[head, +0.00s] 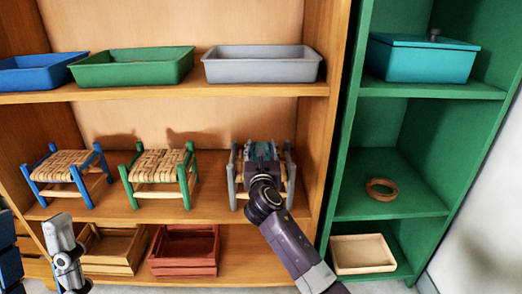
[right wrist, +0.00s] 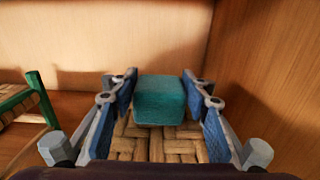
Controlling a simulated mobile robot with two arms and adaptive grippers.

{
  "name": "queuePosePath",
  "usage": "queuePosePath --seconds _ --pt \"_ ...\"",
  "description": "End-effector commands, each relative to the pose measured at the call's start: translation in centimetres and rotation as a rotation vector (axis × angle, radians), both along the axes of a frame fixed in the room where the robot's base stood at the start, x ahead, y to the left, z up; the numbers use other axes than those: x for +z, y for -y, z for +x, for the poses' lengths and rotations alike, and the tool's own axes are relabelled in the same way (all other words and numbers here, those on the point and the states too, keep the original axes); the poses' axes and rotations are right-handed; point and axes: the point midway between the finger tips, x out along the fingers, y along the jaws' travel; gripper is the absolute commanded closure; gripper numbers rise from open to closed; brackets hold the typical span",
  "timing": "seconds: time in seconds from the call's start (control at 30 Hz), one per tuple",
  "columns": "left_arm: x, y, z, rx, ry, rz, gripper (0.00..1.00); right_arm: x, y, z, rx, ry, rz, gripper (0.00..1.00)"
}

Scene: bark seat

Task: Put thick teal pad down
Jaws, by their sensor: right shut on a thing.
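The thick teal pad (right wrist: 160,100) is a rounded block between the fingers of my right gripper (right wrist: 163,92), which is shut on it. It is over the woven seat (right wrist: 160,147) of the grey stool. I cannot tell whether its underside touches the weave. In the head view, my right gripper (head: 262,158) reaches over the grey stool (head: 234,185), and my arm hides much of the seat. Part of my left gripper (head: 65,245) shows at the lower left, with its fingertips unclear.
A blue stool (head: 55,170) and a green stool (head: 160,165) stand to the left on the same shelf. Blue, green and grey trays (head: 262,65) line the shelf above. The wooden side wall (right wrist: 270,80) is close on the right. A green cabinet (head: 390,110) stands beyond it.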

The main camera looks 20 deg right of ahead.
Motion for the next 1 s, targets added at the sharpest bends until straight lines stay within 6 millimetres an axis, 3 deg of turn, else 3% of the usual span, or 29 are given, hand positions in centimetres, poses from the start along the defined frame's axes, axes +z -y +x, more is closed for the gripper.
queuePosePath --seconds 0.37,0.4,0.53,0.9,1.0 --pt "0.1 -0.1 -0.2 -0.001 0.01 -0.004 0.6 -0.3 0.0 0.0 0.0 -0.001 -0.001 0.72" --pt "0.1 -0.1 -0.3 -0.001 0.011 -0.004 0.6 -0.3 0.0 0.0 0.0 0.0 -0.001 0.55" --pt "0.1 -0.1 -0.2 0.0 0.011 -0.004 0.6 -0.3 0.0 0.0 0.0 0.0 0.0 0.41" --pt "0.2 0.0 -0.2 0.0 0.009 -0.002 0.6 0.1 0.0 -0.1 0.0 0.0 0.001 0.4" --pt "-0.2 0.2 1.0 0.002 -0.047 0.014 0.6 0.1 -0.2 -0.6 0.0 0.0 0.0 0.4"
